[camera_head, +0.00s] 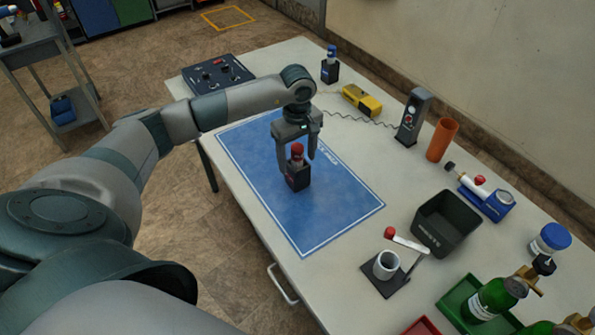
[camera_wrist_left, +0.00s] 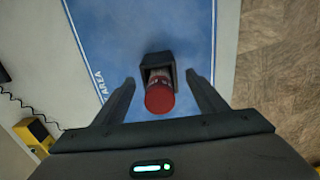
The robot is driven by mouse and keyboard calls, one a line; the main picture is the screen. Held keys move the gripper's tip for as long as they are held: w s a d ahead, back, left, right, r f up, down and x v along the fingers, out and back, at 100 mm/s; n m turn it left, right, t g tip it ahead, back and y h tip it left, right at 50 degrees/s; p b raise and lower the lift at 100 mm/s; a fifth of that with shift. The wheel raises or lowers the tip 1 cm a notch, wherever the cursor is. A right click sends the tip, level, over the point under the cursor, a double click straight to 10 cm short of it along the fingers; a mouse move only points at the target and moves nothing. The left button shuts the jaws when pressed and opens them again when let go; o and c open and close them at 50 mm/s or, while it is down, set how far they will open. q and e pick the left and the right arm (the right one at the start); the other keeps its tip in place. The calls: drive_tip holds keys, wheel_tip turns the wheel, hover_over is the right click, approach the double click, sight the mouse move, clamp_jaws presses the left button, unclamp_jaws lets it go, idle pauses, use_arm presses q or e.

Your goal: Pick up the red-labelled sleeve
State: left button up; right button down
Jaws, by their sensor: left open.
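The red-labelled sleeve (camera_head: 297,152) has a red top and stands upright in a small black block (camera_head: 298,178) on the blue mat (camera_head: 345,205). In the left wrist view the sleeve's round red end (camera_wrist_left: 159,98) faces the camera, with the black block (camera_wrist_left: 158,62) behind it. My left gripper (camera_head: 297,157) points down over the sleeve, its fingers on either side. In the left wrist view the left gripper (camera_wrist_left: 160,90) is open, with a gap between each finger and the sleeve. My right gripper is not in view.
A blue-topped item in a black block (camera_head: 330,70) stands at the back. A yellow device (camera_head: 361,100), an orange cylinder (camera_head: 441,139), a black bin (camera_head: 445,222) and a white cup on a stand (camera_head: 386,265) line the right side. The front of the mat is clear.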

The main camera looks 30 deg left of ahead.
use_arm(q)
drive_tip(key=shift+f+p, duration=0.5)
drive_tip(key=shift+f, duration=1)
drive_tip(key=c, duration=1.2)
